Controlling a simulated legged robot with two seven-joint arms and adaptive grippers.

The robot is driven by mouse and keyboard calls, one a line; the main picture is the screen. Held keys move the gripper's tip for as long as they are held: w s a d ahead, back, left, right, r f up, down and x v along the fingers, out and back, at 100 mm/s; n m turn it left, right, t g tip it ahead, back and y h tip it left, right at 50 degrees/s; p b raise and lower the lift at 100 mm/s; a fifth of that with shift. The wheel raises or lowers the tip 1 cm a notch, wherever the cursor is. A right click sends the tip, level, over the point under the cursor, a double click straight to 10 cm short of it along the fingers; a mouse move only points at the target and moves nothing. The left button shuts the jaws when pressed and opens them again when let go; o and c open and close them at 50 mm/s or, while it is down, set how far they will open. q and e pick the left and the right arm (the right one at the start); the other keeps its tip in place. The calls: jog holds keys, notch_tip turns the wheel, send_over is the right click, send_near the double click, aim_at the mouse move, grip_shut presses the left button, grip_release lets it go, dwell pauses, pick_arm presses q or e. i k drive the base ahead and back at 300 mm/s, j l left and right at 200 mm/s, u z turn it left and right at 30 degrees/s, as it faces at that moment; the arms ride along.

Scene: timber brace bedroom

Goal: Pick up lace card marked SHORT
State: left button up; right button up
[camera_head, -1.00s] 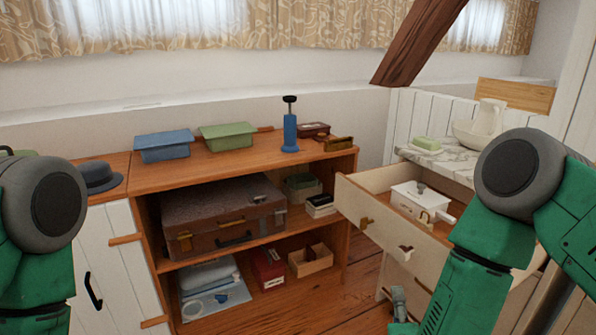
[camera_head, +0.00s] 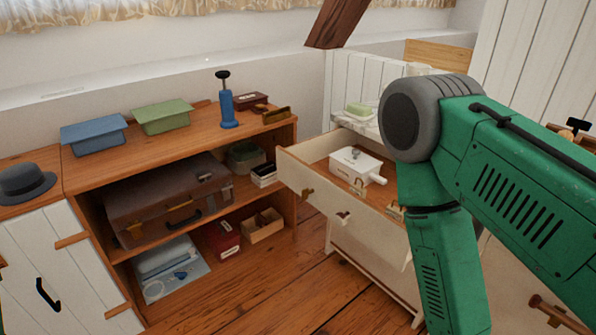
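I cannot make out a lace card marked SHORT in this view, and no lettering is readable. An open cream drawer (camera_head: 326,203) on the right holds a white box with a side handle (camera_head: 355,166). A small pale item with a brown mark (camera_head: 396,210) lies near the drawer's front right, too small to identify. My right arm crosses the right side and covers part of the drawer and the cabinet top. Its gripper is out of view, and my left gripper is also out of view.
A wooden shelf unit (camera_head: 185,136) carries a blue box (camera_head: 94,136), a green box (camera_head: 162,118) and a blue pump-like object (camera_head: 228,108). A suitcase (camera_head: 170,199) lies inside, above a red box (camera_head: 223,238) and an open wooden box (camera_head: 263,226). The floor (camera_head: 300,285) in front is clear.

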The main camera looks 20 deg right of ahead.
aim_at(355, 187)
jog(key=i+z, duration=0.2)
jog(key=z, duration=0.2)
jog(key=i+z, duration=0.15)
jog(key=z, duration=0.3)
jog(key=i+j+z, duration=0.1)
jog(key=z, duration=0.3)
jog(key=i+j, duration=0.05)
